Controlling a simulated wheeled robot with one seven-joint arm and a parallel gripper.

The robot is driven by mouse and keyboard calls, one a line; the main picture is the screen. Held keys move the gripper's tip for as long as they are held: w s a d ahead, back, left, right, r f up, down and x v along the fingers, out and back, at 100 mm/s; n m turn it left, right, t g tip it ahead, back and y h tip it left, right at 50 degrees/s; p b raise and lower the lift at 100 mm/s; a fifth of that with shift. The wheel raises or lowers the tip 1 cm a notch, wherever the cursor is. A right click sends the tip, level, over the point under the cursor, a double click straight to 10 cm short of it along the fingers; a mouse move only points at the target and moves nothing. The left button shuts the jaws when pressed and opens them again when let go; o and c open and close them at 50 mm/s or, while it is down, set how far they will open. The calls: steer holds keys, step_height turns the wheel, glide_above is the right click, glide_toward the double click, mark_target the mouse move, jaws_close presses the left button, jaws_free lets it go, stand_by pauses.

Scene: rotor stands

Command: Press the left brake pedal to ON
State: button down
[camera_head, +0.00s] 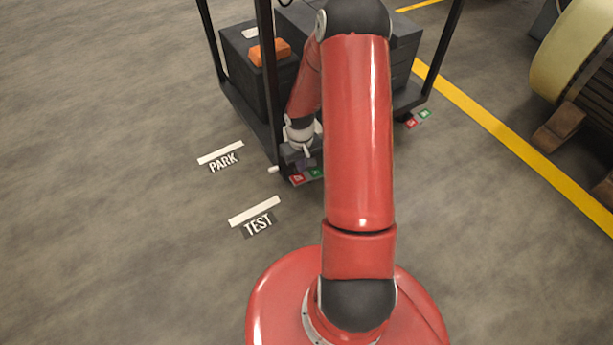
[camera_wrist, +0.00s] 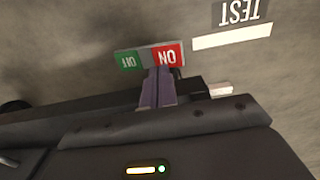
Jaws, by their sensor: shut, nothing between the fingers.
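The left brake's label plate (camera_wrist: 150,57) lies at the cart's near lower corner, with a green OFF half and a red ON half; it also shows in the head view as red and green patches (camera_head: 307,174). My gripper (camera_wrist: 158,72) is shut and empty. Its fingertips point at the plate, overlapping its near edge around the ON half's inner side. I cannot tell whether they touch anything. The left pedal itself cannot be made out; my gripper and its fingers cover that spot, so its position is unclear.
The dark cart (camera_head: 262,125) carries an orange block (camera_head: 269,52). A second red and green label (camera_head: 418,118) sits at its right corner. White PARK (camera_head: 220,153) and TEST (camera_head: 255,211) lines mark the floor. A large rotor (camera_head: 575,50) stands right, past a yellow line. The left floor is clear.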

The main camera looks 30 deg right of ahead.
mark_target(302, 177)
steer(key=shift+f, duration=2.2)
stand_by(1.1)
steer(key=shift+r+p, duration=2.55)
steer(key=shift+r, duration=1)
